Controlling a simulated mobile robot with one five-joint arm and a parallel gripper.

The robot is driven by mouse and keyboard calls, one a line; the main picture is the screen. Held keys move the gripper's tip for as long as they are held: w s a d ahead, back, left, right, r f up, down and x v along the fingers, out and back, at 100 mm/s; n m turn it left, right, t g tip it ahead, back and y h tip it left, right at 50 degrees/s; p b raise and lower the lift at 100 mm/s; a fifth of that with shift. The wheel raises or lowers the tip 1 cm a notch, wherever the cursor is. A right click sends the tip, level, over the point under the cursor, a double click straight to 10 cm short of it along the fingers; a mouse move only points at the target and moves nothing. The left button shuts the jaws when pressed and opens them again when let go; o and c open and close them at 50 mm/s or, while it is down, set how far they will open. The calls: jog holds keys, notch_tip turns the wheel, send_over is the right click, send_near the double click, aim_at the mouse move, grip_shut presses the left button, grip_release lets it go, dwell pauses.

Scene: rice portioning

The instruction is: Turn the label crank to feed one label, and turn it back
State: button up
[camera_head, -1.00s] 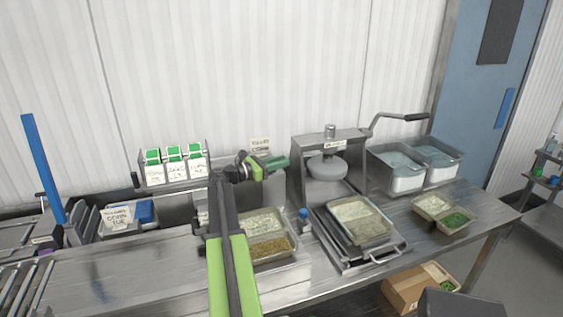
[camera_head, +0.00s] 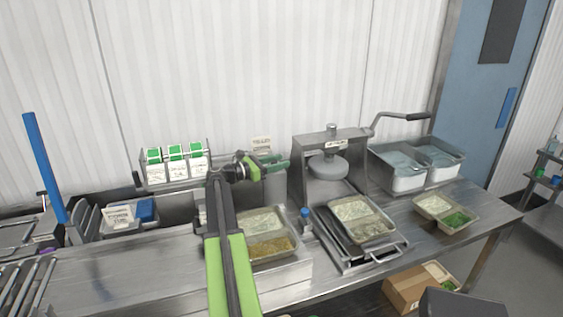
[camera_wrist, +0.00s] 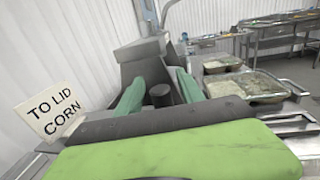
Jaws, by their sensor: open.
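The label rack (camera_head: 177,170) stands at the back left in the head view, holding three white labels with green tops. A small dark knob (camera_head: 136,180) shows at its left end; I cannot tell whether it is the label crank. My gripper (camera_head: 274,162) is right of the rack, pointing right, with its green fingers apart. I cannot tell whether that stub is a crank knob or part of my gripper.
A sign reading "TO LID CORN" (camera_wrist: 53,113) stands close to my gripper. The press (camera_head: 328,165) with a filled tray (camera_head: 392,232) is to the right. Another filled tray (camera_head: 297,246) lies below my gripper. The bench (camera_head: 130,275) is bare at front left.

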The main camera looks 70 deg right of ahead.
jog(key=v, duration=0.6)
jog(key=shift+a, duration=0.1)
